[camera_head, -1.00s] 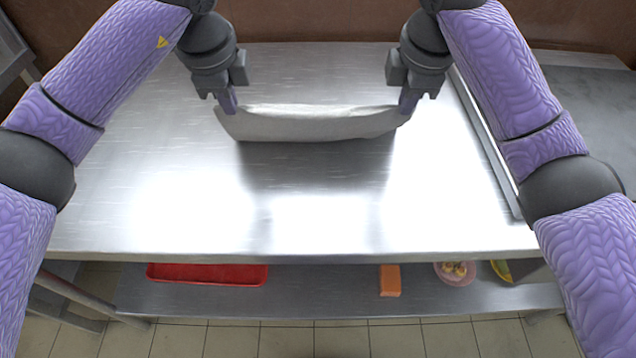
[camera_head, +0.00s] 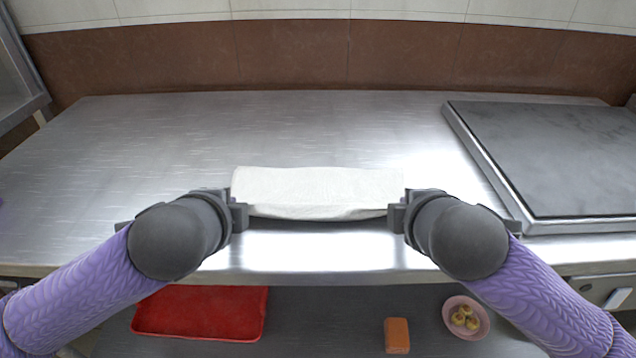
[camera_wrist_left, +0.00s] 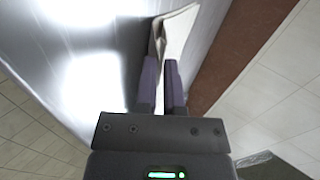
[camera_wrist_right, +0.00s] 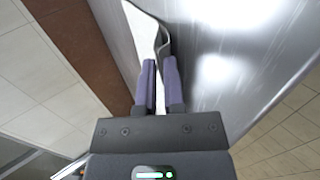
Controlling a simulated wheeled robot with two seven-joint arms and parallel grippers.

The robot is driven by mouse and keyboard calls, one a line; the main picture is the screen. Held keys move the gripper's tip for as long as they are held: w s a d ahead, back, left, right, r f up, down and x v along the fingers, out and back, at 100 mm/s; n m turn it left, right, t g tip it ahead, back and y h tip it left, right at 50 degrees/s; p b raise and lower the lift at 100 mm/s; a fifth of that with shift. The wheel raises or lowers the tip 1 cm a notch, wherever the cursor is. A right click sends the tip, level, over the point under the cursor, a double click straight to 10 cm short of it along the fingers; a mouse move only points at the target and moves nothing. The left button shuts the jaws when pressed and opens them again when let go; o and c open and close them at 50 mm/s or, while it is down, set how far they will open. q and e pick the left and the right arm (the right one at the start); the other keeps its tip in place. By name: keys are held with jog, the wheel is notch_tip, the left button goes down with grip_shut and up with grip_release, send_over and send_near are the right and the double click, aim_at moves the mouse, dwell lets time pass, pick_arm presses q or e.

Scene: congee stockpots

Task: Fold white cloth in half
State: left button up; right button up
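The white cloth (camera_head: 318,190) is a wide strip near the front of the steel table, with its near edge bowed and a shadow beneath. It spans between my two grippers. My left gripper (camera_head: 240,216) is at its left end, and my right gripper (camera_head: 397,217) is at its right end; fingertips are hidden in the head view. In the left wrist view, the fingers (camera_wrist_left: 161,62) are close together on the cloth's edge (camera_wrist_left: 175,32). In the right wrist view, the fingers (camera_wrist_right: 159,62) are likewise shut on the cloth (camera_wrist_right: 145,38).
The steel table (camera_head: 150,150) is clear behind and left of the cloth. A dark-topped slab (camera_head: 550,155) stands at the right. On the lower shelf are a red tray (camera_head: 200,313), an orange block (camera_head: 397,335) and a pink bowl (camera_head: 466,318) with small items.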

pick_arm(q)
jog(key=o, duration=0.7)
pick_arm(e)
jog(key=o, duration=0.7)
pick_arm(q)
jog(key=shift+s+r, duration=0.1)
jog(key=shift+r, duration=0.15)
pick_arm(e)
jog(key=shift+r, duration=0.3)
pick_arm(q)
jog(key=s+r, duration=0.4)
jog(key=r, duration=0.1)
jog(key=s+r, duration=0.1)
jog(key=r, duration=0.2)
jog(key=shift+s+r, duration=0.25)
jog(key=shift+s, duration=0.15)
pick_arm(e)
jog(key=s+r, duration=0.4)
jog(key=r, duration=0.1)
jog(key=s+r, duration=0.2)
jog(key=r, duration=0.1)
jog(key=shift+r, duration=0.2)
